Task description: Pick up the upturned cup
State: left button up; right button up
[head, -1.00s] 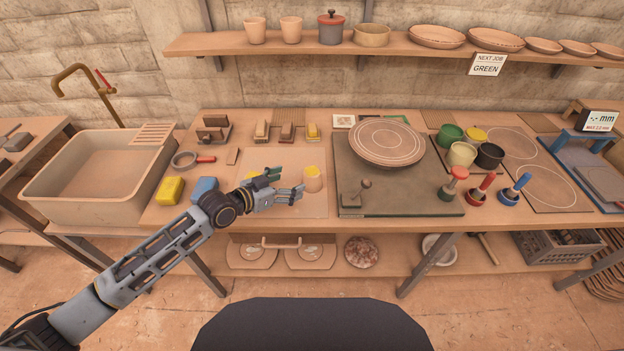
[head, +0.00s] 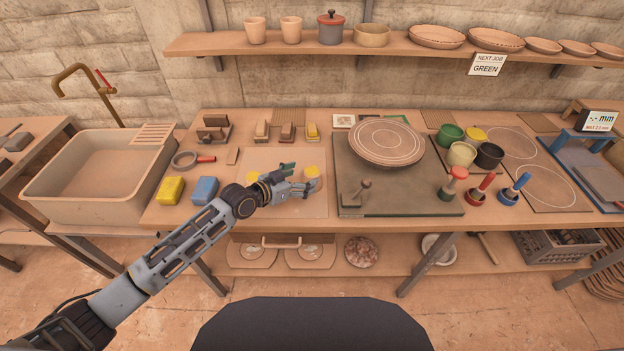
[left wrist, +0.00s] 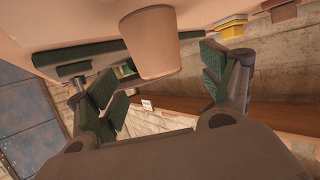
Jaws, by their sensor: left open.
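The upturned cup (head: 312,171) is clay-coloured with a yellow top. It stands on the pale board at the front of the bench, left of the grey-green slab. My left gripper (head: 302,182) is open at the cup, its fingers covering part of the cup's body in the head view. In the left wrist view the cup (left wrist: 150,42) hangs down from the top of the picture, between and ahead of the open fingers (left wrist: 158,78). I cannot tell whether a finger touches it. My right gripper is not in view.
Another yellow disc (head: 264,176) lies on the pale board (head: 284,155), partly behind my left gripper. A yellow block (head: 171,190) and a blue block (head: 204,190) sit left of the board. The slab (head: 400,197) with a round plate (head: 386,141) is close on the right.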

aim_at(307, 174)
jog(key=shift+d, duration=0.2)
pick_arm(q)
jog(key=shift+w+d, duration=0.25)
jog(key=shift+p+x, duration=0.35)
jog(key=shift+x, duration=0.65)
jog(key=shift+w+d, duration=0.45)
jog(key=shift+d, duration=0.15)
jog(key=shift+w+d+f, duration=0.3)
jog(key=shift+w+d, duration=0.05)
jog(key=shift+w, duration=0.05)
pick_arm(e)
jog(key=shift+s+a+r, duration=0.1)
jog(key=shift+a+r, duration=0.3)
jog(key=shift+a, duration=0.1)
pick_arm(q)
jog(key=shift+c, duration=0.5)
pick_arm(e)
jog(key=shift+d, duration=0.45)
pick_arm(q)
jog(key=c, duration=1.1)
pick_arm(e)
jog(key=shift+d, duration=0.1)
